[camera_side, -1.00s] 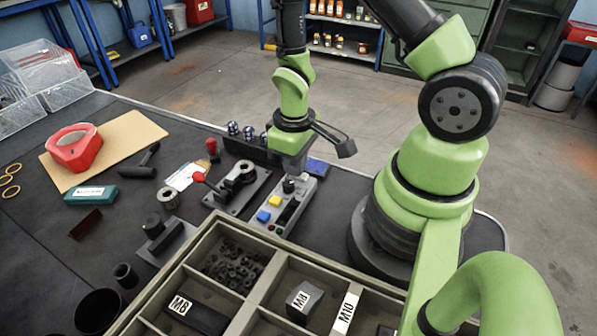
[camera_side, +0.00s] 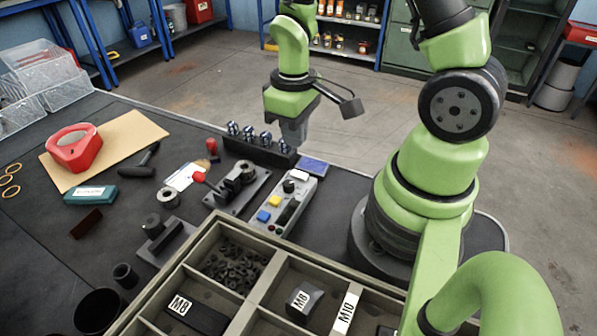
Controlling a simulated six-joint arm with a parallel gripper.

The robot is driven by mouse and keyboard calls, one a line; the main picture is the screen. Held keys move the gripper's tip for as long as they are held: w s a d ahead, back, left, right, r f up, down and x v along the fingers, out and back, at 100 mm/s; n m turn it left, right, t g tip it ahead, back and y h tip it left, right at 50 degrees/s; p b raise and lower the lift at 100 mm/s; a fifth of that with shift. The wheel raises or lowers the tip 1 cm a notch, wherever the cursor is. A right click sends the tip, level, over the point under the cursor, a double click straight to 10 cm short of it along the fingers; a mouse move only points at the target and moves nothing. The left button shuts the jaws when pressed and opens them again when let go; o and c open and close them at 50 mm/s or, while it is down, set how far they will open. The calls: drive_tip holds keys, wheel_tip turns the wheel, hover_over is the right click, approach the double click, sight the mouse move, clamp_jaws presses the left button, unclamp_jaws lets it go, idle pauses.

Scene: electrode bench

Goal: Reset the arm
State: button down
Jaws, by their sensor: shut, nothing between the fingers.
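My gripper (camera_side: 294,138) hangs from my green arm near the middle of the view, pointing down. It is above the right end of the black electrode rack and behind the control box. The fingers are small and close together, shut with nothing held. The black rack (camera_side: 258,150) holds several shiny electrodes (camera_side: 249,132) in a row.
A lever fixture with a red knob (camera_side: 199,177) stands left of the control box. A blue pad (camera_side: 314,165) lies behind the box. A divided tray (camera_side: 212,238) fills the front. A red tape dispenser (camera_side: 73,149) sits on a board at left. Space above the bench is open.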

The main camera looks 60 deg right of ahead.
drive_tip(key=shift+r, duration=0.15)
drive_tip(key=s+a+r+m+t+y, duration=0.1)
drive_tip(key=s+a+r+m+t, duration=0.1)
drive_tip(key=r, duration=0.8)
drive_tip(key=s+a+r+m+t+y, duration=0.1)
drive_tip(key=s+a+r+t, duration=0.4)
drive_tip(key=r, duration=0.5)
drive_tip(key=shift+s+m, duration=0.3)
drive_tip(key=shift+m, duration=0.2)
drive_tip(key=shift+d+r, duration=0.1)
drive_tip(key=m+g+h, duration=0.2)
drive_tip(key=m+g, duration=0.5)
drive_tip(key=m, duration=0.7)
hover_over(294, 172)
wheel_tip(294, 172, down, 13)
wheel_tip(294, 172, down, 14)
drive_tip(key=shift+f, duration=0.1)
